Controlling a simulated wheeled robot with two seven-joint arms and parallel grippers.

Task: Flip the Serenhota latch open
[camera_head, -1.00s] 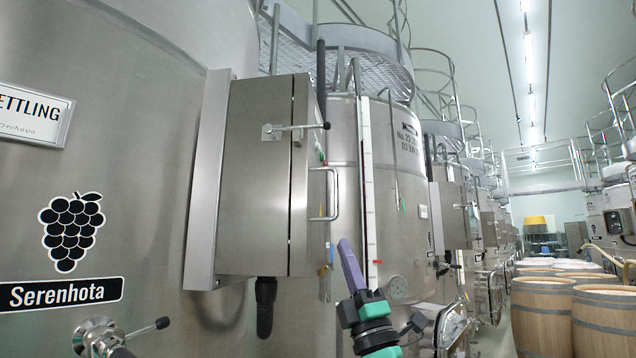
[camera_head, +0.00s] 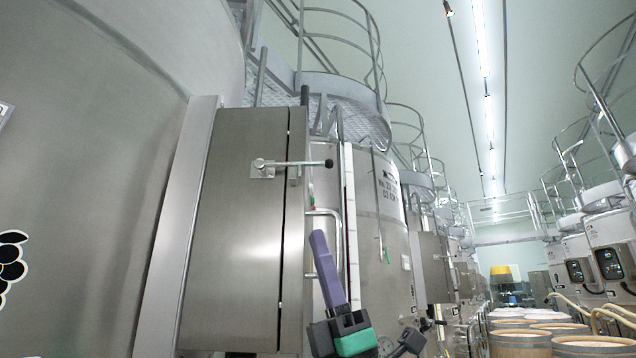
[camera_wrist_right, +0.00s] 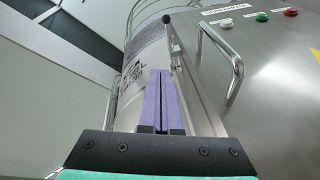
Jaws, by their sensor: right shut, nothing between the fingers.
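The Serenhota latch (camera_head: 290,164) is a metal lever with a dark knob on the upper part of a steel cabinet door. The lever lies about horizontal across the door's edge, knob to the right. In the right wrist view the lever (camera_wrist_right: 172,45) with its dark knob shows ahead of the fingers. My right gripper (camera_head: 318,236) has purple fingers and is below and slightly right of the latch in the head view, apart from it. Its fingers (camera_wrist_right: 155,75) are shut together and hold nothing. My left gripper is in neither view now.
The steel cabinet (camera_head: 232,215) is fixed to a large vat (camera_head: 90,130). A bar handle (camera_head: 325,213) is near my right gripper; a bar handle (camera_wrist_right: 232,65) also shows in the wrist view. Wooden barrels (camera_head: 520,342) stand at the lower right.

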